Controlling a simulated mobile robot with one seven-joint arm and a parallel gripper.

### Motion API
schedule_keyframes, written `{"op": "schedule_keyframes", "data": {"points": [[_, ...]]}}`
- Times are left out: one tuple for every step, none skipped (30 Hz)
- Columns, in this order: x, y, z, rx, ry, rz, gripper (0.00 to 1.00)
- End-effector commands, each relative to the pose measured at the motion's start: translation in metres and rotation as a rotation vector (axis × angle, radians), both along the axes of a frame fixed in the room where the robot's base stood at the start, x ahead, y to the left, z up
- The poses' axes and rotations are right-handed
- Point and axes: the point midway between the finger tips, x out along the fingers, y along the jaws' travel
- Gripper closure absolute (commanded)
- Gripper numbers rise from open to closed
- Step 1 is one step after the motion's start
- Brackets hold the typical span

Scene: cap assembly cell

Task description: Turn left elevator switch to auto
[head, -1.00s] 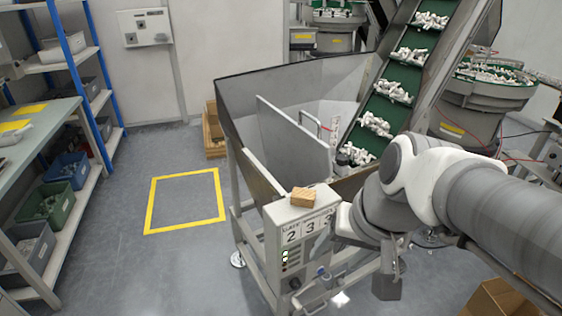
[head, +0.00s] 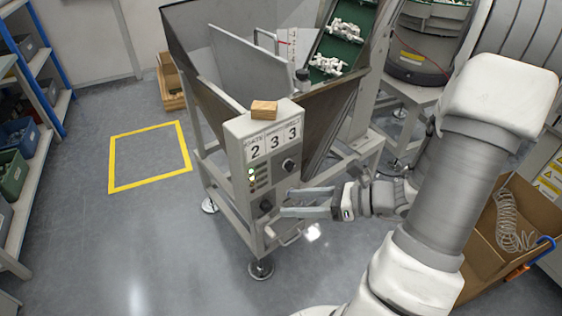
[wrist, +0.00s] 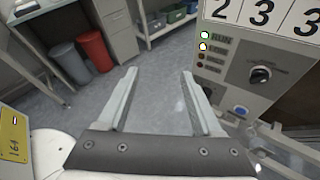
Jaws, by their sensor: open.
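The grey elevator control box (head: 263,165) carries the digits 2 3 3 on the front of the hopper frame. Its black rotary switch (head: 289,165) is on the right of the panel. In the wrist view the switch (wrist: 260,75) shows at the right, with small print around it that I cannot read. My gripper (head: 285,202) is open and empty, its fingers pointing left, below the rotary switch and in front of the box's lower part. In the wrist view the fingers (wrist: 158,73) have only floor between them, with the panel to their right.
A lower knob (head: 266,206) sits near the fingertips. A wooden block (head: 264,109) lies on the box. A cardboard box (head: 480,225) stands right. Floor at left is clear.

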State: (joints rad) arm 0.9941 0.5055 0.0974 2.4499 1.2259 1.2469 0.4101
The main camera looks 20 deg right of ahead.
Motion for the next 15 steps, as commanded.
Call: {"op": "schedule_keyframes", "data": {"points": [[0.001, -0.016, -0.017, 0.099, 0.027, -0.109, 0.33], [0.003, -0.025, -0.023, 0.154, 0.038, -0.17, 0.33], [0.004, -0.038, -0.029, 0.227, 0.048, -0.25, 0.33], [0.005, -0.047, -0.035, 0.28, 0.056, -0.307, 0.33], [0.005, -0.057, -0.039, 0.331, 0.061, -0.363, 0.33], [0.005, -0.069, -0.046, 0.396, 0.067, -0.432, 0.33], [0.004, -0.078, -0.05, 0.44, 0.067, -0.48, 0.33], [0.003, -0.086, -0.054, 0.481, 0.069, -0.524, 0.33], [0.002, -0.096, -0.059, 0.53, 0.069, -0.576, 0.33], [0.001, -0.103, -0.063, 0.561, 0.067, -0.611, 0.33], [0.0, -0.108, -0.066, 0.588, 0.067, -0.639, 0.33], [-0.002, -0.115, -0.068, 0.62, 0.065, -0.673, 0.33], [-0.003, -0.118, -0.07, 0.638, 0.064, -0.691, 0.33], [-0.004, -0.122, -0.071, 0.652, 0.062, -0.707, 0.33], [-0.004, -0.124, -0.073, 0.665, 0.061, -0.721, 0.33]]}}
